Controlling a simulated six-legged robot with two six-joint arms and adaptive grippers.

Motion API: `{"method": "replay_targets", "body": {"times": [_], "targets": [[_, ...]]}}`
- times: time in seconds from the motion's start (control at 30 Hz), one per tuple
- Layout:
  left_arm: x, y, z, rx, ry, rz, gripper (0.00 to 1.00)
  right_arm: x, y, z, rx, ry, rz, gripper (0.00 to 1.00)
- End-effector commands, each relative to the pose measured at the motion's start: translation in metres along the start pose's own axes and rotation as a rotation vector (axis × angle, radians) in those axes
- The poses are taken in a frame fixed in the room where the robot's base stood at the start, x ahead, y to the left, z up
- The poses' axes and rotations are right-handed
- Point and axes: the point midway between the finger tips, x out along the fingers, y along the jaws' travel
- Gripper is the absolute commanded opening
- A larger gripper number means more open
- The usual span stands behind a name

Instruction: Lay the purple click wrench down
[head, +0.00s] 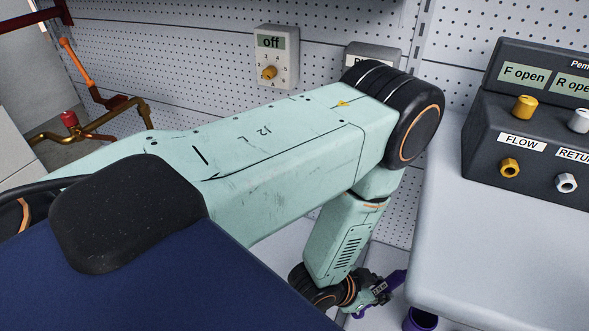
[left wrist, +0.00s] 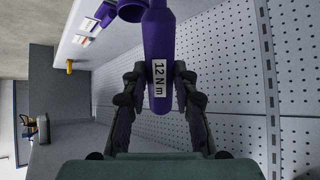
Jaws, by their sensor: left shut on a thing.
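The purple click wrench (left wrist: 159,38) is held between the fingers of my left gripper (left wrist: 159,76) in the left wrist view. Its handle end points back toward the camera and carries a white "12 N m" label; its far end is cut off by the top edge. In the head view, my left gripper (head: 372,290) is low at the bottom, left of the bench edge, with part of the wrench (head: 393,283) sticking out to the right. The rest of the wrench is hidden there. My right gripper is not in view.
A purple round holder (head: 421,320) is by the front bench edge, close to the wrench; I cannot tell if they touch. The pale bench top (head: 500,262) is clear in front of the dark control box (head: 535,150). A pegboard (head: 200,65) stands behind.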

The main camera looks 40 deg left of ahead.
Motion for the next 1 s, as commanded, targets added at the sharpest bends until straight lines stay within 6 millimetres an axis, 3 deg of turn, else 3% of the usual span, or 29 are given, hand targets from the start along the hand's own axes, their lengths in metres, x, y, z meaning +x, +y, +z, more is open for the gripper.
{"method": "replay_targets", "body": {"times": [0.13,0.27,0.4,0.5,0.73,1.0], "targets": [[0.010,0.012,0.053,0.170,-0.166,0.177,0.00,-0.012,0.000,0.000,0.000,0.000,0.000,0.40],[0.012,0.002,0.099,0.330,-0.297,0.294,0.00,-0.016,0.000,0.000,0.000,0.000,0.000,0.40],[0.009,-0.038,0.151,0.496,-0.435,0.378,0.00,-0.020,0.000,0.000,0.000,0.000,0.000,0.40],[0.005,-0.074,0.179,0.575,-0.510,0.402,0.00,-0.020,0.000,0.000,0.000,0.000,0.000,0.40],[0.004,-0.129,0.203,0.646,-0.613,0.406,0.00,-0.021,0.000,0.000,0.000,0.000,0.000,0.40],[0.007,-0.163,0.208,0.671,-0.682,0.393,0.00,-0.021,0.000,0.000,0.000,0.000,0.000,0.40]]}}
